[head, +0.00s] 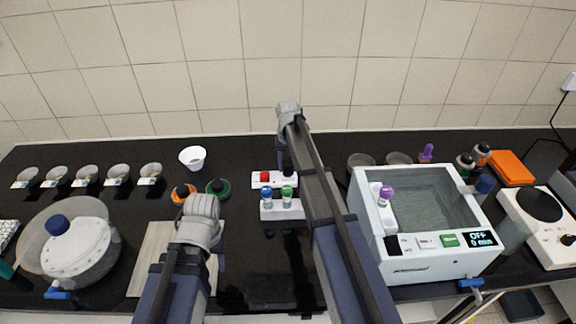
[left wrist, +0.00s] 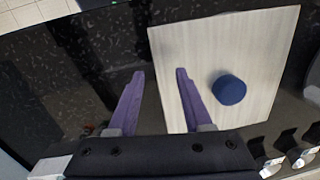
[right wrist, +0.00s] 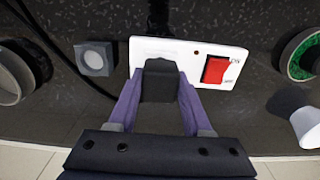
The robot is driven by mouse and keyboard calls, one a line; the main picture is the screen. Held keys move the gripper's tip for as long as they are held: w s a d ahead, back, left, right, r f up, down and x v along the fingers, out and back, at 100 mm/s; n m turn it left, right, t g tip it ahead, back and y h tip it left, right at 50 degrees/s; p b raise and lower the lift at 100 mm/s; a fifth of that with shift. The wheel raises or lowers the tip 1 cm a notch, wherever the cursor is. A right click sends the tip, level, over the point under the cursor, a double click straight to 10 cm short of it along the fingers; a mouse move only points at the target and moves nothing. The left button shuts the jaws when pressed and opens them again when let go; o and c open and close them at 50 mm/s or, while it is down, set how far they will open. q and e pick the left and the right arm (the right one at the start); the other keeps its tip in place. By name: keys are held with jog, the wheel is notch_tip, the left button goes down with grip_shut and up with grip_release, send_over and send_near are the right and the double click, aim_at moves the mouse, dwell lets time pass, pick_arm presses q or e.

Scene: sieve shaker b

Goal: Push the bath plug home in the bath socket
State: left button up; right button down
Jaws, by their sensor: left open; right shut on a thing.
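The bath socket is a white plate (right wrist: 218,54) with a red rocker switch (right wrist: 216,69); it also shows in the head view (head: 257,181), partly behind my right arm. My right gripper (right wrist: 158,80) is shut on the black bath plug (right wrist: 159,82), which lies over the plate's left part in the right wrist view. The plug hides the holes, and I cannot tell how deep it sits. My left gripper (left wrist: 159,76) is open and empty above the counter by a pale board (left wrist: 215,45). The water bath (head: 427,269) stands at the right in the head view; its display reads OFF.
A rack (head: 283,212) with blue- and green-topped items stands in front of the socket. A small grey block (right wrist: 95,58) and a dark cable lie beside the socket. A white lidded pot (head: 80,250) and several small bowls are at the left. A hotplate (head: 540,225) is far right.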

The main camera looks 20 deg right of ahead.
aim_at(288, 163)
pick_arm(q)
jog(key=shift+f+b, duration=0.5)
pick_arm(e)
jog(key=shift+f, duration=0.55)
jog(key=shift+c, duration=1.3)
grip_release()
jog(key=shift+r, duration=0.1)
pick_arm(q)
jog(key=shift+r, duration=0.15)
notch_tip(288, 163, up, 8)
jog(key=p, duration=0.8)
pick_arm(e)
notch_tip(288, 163, up, 8)
jog(key=shift+f, duration=0.1)
